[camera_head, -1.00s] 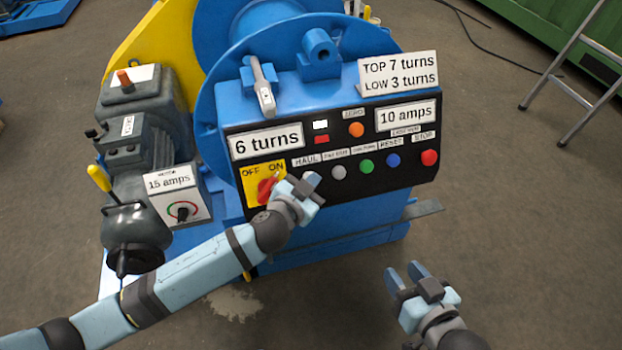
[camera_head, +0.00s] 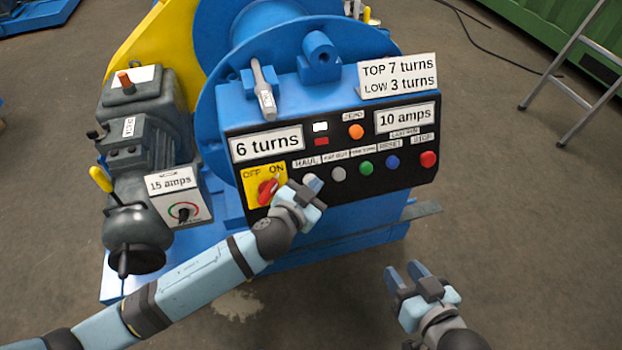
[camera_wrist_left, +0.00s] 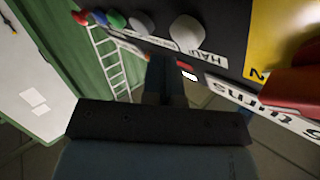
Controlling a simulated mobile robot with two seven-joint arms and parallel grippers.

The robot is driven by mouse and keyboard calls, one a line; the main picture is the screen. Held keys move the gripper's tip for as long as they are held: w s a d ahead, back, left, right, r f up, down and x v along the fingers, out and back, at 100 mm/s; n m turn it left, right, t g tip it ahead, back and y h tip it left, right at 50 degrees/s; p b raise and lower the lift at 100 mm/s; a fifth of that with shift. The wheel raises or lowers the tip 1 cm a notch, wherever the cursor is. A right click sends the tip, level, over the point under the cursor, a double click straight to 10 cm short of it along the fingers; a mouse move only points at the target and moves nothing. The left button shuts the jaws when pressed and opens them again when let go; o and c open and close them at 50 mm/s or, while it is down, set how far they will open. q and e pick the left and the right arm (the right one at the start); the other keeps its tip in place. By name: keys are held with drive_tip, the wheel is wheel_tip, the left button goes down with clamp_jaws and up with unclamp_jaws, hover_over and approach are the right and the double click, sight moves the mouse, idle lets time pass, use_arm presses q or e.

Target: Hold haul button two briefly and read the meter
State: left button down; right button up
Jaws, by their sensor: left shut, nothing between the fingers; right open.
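The dark control panel (camera_head: 300,210) is on the front of the blue winch. The pale haul button (camera_head: 309,178) sits below the HAUL label (camera_head: 305,163); it also shows in the left wrist view (camera_wrist_left: 187,33). My left gripper (camera_head: 315,184) is shut and empty, with its tips just in front of and below this button. I cannot tell whether they touch it. The meter plates read "6 turns" (camera_head: 267,144) and "10 amps" (camera_head: 406,116). My right gripper (camera_head: 405,272) is open and empty, low and right, clear of the panel.
The red OFF/ON knob (camera_head: 268,190) is close left of my left gripper. Grey (camera_head: 338,174), green (camera_head: 366,168), blue (camera_head: 392,161) and red (camera_head: 428,158) buttons run to the right. A "15 amps" box (camera_head: 172,204) stands left. The floor before the panel is clear.

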use_arm(q)
drive_tip(key=s, duration=0.1)
drive_tip(key=s+d+r+p, duration=0.1)
drive_tip(key=s, duration=0.1)
drive_tip(key=s+r+p, duration=0.1)
drive_tip(key=shift+s+d+r, duration=0.1)
drive_tip(key=shift+s+d, duration=0.05)
drive_tip(key=shift+d, duration=0.05)
idle(0.4)
idle(0.4)
